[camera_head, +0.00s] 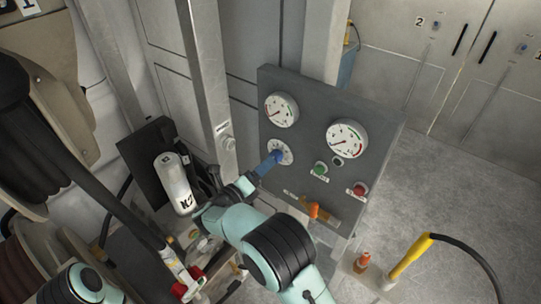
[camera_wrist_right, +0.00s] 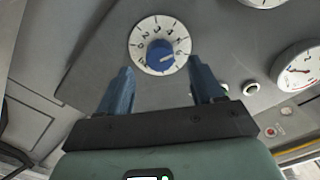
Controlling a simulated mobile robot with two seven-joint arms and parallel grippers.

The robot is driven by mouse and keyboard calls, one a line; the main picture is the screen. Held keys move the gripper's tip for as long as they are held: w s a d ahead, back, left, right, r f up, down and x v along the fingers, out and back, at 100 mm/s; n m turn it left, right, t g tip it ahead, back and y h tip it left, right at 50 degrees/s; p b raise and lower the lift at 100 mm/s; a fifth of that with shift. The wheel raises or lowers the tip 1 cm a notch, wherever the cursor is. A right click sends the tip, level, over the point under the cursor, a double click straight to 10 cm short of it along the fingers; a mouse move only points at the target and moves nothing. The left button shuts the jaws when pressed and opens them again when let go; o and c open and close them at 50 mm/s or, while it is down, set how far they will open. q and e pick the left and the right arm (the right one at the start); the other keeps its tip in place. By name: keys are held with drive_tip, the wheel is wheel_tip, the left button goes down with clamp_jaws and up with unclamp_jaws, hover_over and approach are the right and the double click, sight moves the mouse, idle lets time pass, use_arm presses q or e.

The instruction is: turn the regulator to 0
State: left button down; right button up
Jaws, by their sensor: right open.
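The regulator is a round white dial with numbers and a blue knob (camera_wrist_right: 160,54) in its middle. In the head view its white dial (camera_head: 286,152) sits on the grey panel below the left gauge, partly covered by my gripper. My right gripper (camera_wrist_right: 162,84) is open, with its two blue fingers apart and nothing between them. In the wrist view the knob lies just beyond the fingertips, between their lines, and shows no clear contact. In the head view my right gripper (camera_head: 271,163) reaches to the dial. Which number the knob points to is too small to tell. My left gripper does not show.
The grey panel (camera_head: 385,125) carries two gauges (camera_head: 282,109) (camera_head: 346,139), a green button (camera_head: 320,169), a red button (camera_head: 358,189) and an orange-handled valve (camera_head: 314,211). A white cylinder (camera_head: 174,183) and a metal post (camera_head: 210,80) stand to the left. Open floor lies right.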

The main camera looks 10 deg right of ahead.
sight(276, 156)
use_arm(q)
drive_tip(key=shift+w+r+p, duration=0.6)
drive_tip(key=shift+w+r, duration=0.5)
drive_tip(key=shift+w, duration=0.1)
use_arm(e)
drive_tip(key=x, duration=0.4)
drive_tip(key=shift+w+d, duration=0.25)
drive_tip(key=shift+w, duration=0.05)
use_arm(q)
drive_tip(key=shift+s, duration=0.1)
